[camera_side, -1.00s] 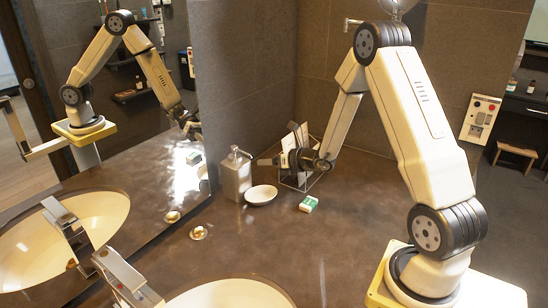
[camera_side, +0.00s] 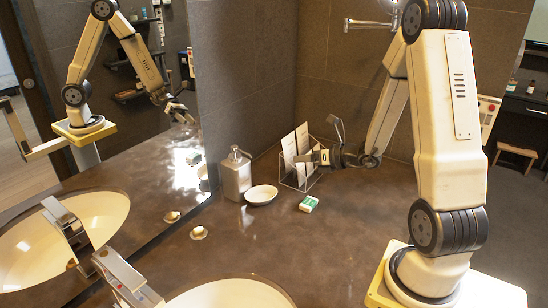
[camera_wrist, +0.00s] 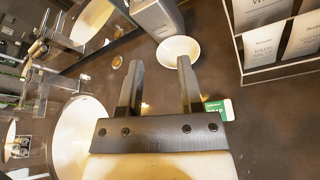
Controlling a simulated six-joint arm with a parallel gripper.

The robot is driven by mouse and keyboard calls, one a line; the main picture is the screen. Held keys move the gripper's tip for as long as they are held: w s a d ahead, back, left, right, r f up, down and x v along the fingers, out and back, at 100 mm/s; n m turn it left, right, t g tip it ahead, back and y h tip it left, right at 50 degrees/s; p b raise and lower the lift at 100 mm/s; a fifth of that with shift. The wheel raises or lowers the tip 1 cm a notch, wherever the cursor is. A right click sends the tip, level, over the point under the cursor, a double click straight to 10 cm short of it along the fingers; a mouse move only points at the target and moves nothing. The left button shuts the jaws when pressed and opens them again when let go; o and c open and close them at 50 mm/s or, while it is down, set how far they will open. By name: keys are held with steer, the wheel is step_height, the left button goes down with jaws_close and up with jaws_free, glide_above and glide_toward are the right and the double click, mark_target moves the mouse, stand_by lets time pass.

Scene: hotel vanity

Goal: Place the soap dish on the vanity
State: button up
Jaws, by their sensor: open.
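The soap dish, a shallow white oval dish (camera_side: 261,194), rests upright on the dark vanity top (camera_side: 300,250), just right of the metal soap dispenser (camera_side: 236,175). In the wrist view the dish (camera_wrist: 178,48) lies beyond my fingertips, near the top centre. My gripper (camera_side: 322,138) is open and empty, above the counter to the right of the dish and apart from it. In the wrist view both fingers of the gripper (camera_wrist: 160,65) are spread with nothing between them touching.
A green and white soap box (camera_side: 308,204) lies right of the dish. A wire rack with upright cards (camera_side: 296,150) stands behind, close to my gripper. A sink (camera_side: 230,295) with a faucet (camera_side: 125,280) is at front left, and a mirror (camera_side: 150,150) at left. The front counter is clear.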

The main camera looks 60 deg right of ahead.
steer(key=shift+s, duration=0.15)
stand_by(0.5)
steer(key=s+a+m+g, duration=0.2)
steer(key=a+m, duration=0.4)
steer(key=m, duration=0.5)
steer(key=s+a+f+m+g+h, duration=0.1)
steer(key=a+m+g, duration=0.4)
steer(key=m, duration=0.5)
steer(key=s+a+f+m+g+h, duration=0.1)
steer(key=s+a+m+g, duration=0.2)
steer(key=a+m, duration=0.6)
steer(key=m+g, duration=0.1)
steer(key=m, duration=0.1)
steer(key=shift+s+f+m, duration=0.15)
steer(key=shift+s+m, duration=0.15)
steer(key=shift+s, duration=0.1)
